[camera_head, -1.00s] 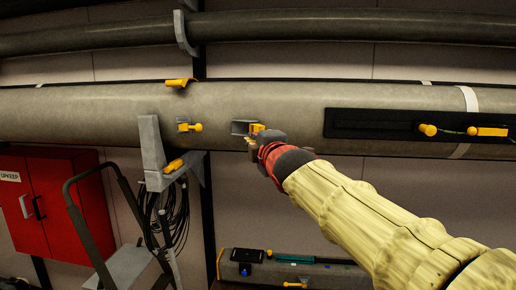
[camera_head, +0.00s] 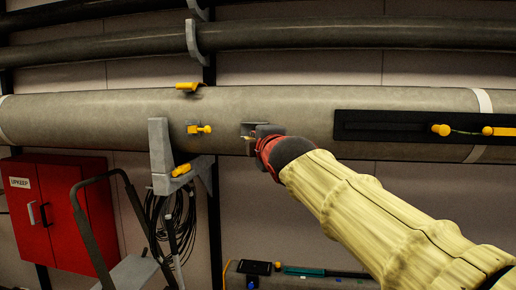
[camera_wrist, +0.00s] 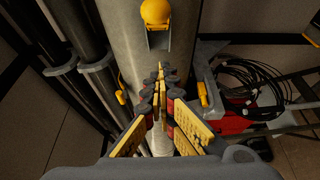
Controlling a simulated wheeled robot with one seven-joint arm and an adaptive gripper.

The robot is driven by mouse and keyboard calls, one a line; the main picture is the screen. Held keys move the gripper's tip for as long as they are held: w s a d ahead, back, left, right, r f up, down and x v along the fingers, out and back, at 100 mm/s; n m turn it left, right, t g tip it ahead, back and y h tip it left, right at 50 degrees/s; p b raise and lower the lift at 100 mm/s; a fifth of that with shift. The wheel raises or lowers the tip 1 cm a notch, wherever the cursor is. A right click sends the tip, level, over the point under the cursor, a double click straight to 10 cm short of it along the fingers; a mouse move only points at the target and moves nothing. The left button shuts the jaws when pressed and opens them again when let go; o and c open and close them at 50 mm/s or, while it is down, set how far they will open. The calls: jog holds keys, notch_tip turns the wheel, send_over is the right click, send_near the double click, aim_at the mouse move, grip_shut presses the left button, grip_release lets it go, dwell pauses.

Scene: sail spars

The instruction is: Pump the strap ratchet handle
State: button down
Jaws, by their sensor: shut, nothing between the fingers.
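My gripper (camera_wrist: 160,76) is shut and empty, pointing down at the spar. I cannot tell whether the fingers touch the ratchet.
A grey bracket (camera_head: 160,150) supports the spar, with yellow latches above and below. A black panel (camera_head: 385,126) is at right. A red cabinet (camera_head: 75,225) and cart stand lower left.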

jog(key=shift+a, duration=0.1)
dwell(0.3)
jog(key=a+b, duration=0.2)
jog(key=b, duration=0.1)
jog(key=shift+s, duration=0.3)
jog(key=shift+a+b, duration=0.15)
jog(key=shift+b, duration=0.2)
jog(key=shift+s+a+b, duration=0.2)
jog(key=shift+a+b, duration=0.75)
jog(key=shift+b, duration=0.1)
jog(key=c, duration=2.3)
grip_release()
